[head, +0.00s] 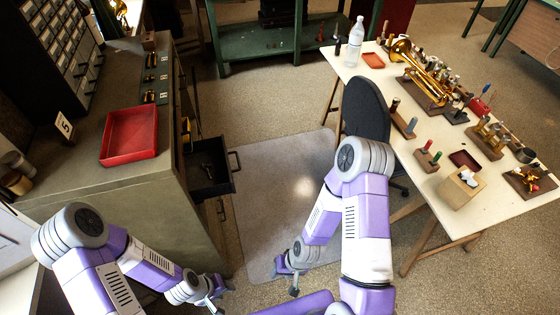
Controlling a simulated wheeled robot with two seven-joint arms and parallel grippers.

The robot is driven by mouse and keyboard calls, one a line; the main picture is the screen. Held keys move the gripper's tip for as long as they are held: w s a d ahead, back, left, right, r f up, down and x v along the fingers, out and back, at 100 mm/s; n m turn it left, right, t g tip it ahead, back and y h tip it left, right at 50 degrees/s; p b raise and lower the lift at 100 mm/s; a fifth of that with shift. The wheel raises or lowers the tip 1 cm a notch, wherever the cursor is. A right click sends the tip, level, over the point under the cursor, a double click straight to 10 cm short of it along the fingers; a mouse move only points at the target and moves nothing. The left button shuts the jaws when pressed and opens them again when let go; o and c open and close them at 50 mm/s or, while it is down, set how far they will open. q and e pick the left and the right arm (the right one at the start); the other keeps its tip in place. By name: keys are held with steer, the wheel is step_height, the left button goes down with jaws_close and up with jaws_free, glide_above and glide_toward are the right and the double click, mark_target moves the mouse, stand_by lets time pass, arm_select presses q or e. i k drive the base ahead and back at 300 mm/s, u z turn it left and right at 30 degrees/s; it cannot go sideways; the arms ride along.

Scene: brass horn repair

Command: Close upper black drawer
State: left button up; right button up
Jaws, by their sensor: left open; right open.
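A black drawer (212,176) stands pulled out from the right side of the grey-green cabinet (150,195). A dark tool lies inside it, and its handle (237,160) faces right. Another dark front with a handle (197,98) shows farther back along the same side; I cannot tell how far it is out. My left gripper (216,296) is open and empty, low in front of the cabinet at the bottom of the view. My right gripper (286,280) is open and empty over the floor mat, apart from the drawer and nearer to me.
A red tray (129,136) sits on the cabinet top. A dark chair (366,108) stands by the white workbench (440,130), which holds a brass horn (423,72) and tools. A grey mat (285,190) covers clear floor between cabinet and bench. A green shelf (262,40) stands behind.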

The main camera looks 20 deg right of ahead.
mark_target(214, 150)
steer(key=z, duration=1.3)
steer(key=i, duration=0.9)
steer(key=u, duration=2.3)
